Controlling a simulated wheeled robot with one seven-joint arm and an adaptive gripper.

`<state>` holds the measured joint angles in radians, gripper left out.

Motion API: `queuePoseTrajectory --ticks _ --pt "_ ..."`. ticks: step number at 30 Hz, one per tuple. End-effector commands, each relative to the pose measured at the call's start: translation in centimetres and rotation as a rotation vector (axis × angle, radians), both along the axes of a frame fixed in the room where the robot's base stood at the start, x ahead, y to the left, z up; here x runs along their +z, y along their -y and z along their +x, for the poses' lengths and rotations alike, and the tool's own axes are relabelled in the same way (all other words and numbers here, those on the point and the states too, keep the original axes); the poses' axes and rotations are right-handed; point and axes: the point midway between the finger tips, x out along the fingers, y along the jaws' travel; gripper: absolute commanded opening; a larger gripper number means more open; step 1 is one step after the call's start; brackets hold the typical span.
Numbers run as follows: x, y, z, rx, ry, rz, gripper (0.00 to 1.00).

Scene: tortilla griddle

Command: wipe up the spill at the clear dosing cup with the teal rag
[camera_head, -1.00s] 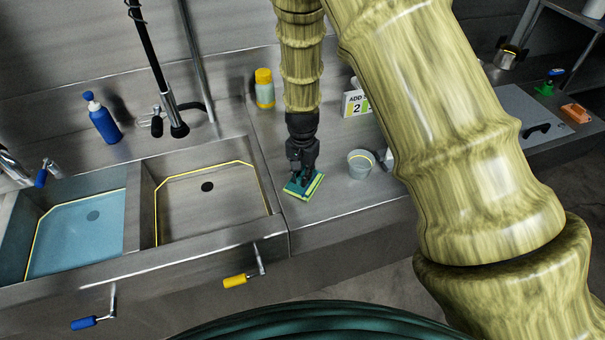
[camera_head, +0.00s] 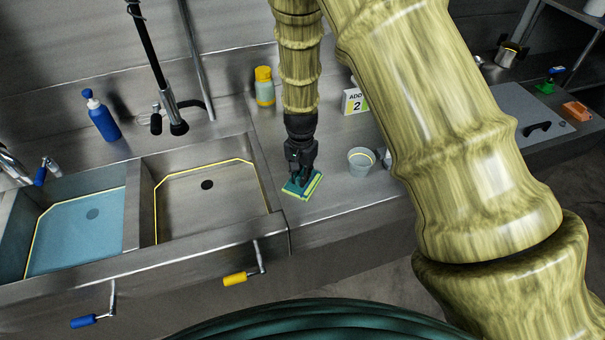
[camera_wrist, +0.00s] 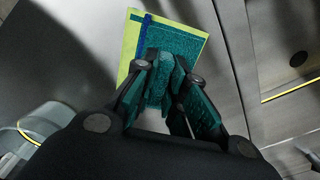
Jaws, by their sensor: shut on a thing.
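The teal rag (camera_head: 293,189) has a yellow-green border and lies flat at the counter by the right sink basin. It also shows in the wrist view (camera_wrist: 190,35), with a dark blue stripe. My gripper (camera_head: 299,176) points down and is shut on the rag; its fingers (camera_wrist: 168,90) hide part of it. The clear dosing cup (camera_head: 361,164) stands upright to the right of the rag, apart from it. In the wrist view the cup (camera_wrist: 38,128) is at the lower left, partly cut off. I cannot make out a spill; the gripper and rag may cover it.
The right sink basin (camera_head: 207,205) is just left of the rag. A yellow-capped bottle (camera_head: 264,88) and a sign card (camera_head: 353,103) stand behind. A blue bottle (camera_head: 102,120) is by the sinks. Bare counter (camera_head: 345,195) lies between rag and cup, toward the front edge.

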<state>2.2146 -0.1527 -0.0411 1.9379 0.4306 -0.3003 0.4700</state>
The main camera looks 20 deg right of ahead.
Motion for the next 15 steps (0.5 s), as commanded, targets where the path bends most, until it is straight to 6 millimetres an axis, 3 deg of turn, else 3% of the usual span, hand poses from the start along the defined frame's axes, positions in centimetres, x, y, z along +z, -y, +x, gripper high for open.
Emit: queuePoseTrajectory --ticks 7,15 --pt "-0.1 -2.0 0.0 0.003 -0.001 -0.001 0.00" --pt "-0.1 -1.0 -0.1 -0.001 -0.001 0.001 0.00"
